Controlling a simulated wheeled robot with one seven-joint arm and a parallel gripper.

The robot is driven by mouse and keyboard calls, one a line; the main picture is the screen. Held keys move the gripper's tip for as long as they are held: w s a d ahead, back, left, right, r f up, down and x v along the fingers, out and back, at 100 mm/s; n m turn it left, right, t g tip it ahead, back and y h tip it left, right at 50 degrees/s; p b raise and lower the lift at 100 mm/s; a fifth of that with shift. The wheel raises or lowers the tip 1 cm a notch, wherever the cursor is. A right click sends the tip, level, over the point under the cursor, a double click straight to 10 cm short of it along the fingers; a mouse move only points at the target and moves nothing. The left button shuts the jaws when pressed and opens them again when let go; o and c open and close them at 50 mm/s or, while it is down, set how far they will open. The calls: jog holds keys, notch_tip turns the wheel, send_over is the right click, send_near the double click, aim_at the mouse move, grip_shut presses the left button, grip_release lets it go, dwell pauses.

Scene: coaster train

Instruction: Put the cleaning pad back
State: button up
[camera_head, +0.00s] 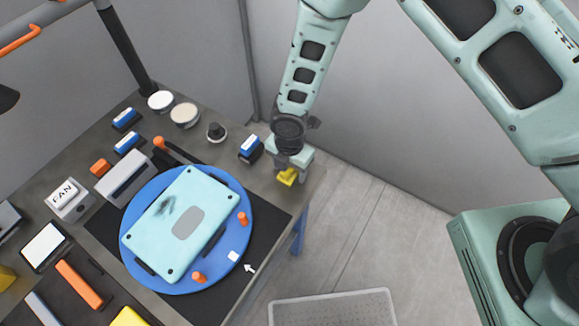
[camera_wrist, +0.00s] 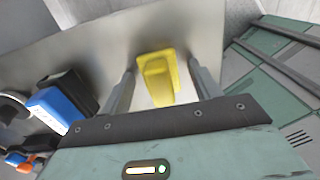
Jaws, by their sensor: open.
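My gripper (camera_head: 291,160) is over the right end of the grey table (camera_head: 308,190), pointing down. In the wrist view the open gripper (camera_wrist: 160,70) has a finger on each side of a small yellow block (camera_wrist: 157,78) with a raised part. The block also shows just below the gripper in the head view (camera_head: 287,177). Which object is the cleaning pad is not certain; it may be this yellow block. A gap shows between the block and each finger. A blue-and-white block (camera_wrist: 57,107) on a black base is left of the fingers.
A round blue turntable (camera_head: 240,185) bears a pale-blue panel (camera_head: 160,233) with a dark smear, and orange pegs. Blue-and-white blocks (camera_head: 126,119), round discs (camera_head: 184,114) and a black knob (camera_head: 215,132) stand behind. A grey crate (camera_head: 335,298) is on the floor.

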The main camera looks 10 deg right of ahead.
jog(key=shift+r, duration=0.15)
notch_tip(320, 180, up, 11)
jog(key=b, duration=0.3)
jog(key=s+d+r+m, duration=0.5)
jog(key=s+r+m, duration=0.4)
jog(key=m, duration=0.1)
jog(key=s+d+r+m, duration=0.4)
jog(key=s+r+m, duration=0.5)
jog(key=m, duration=0.1)
jog(key=shift+d+r+m+y, duration=0.25)
jog(key=shift+d+m+y, duration=0.05)
jog(key=shift+d+m, duration=0.1)
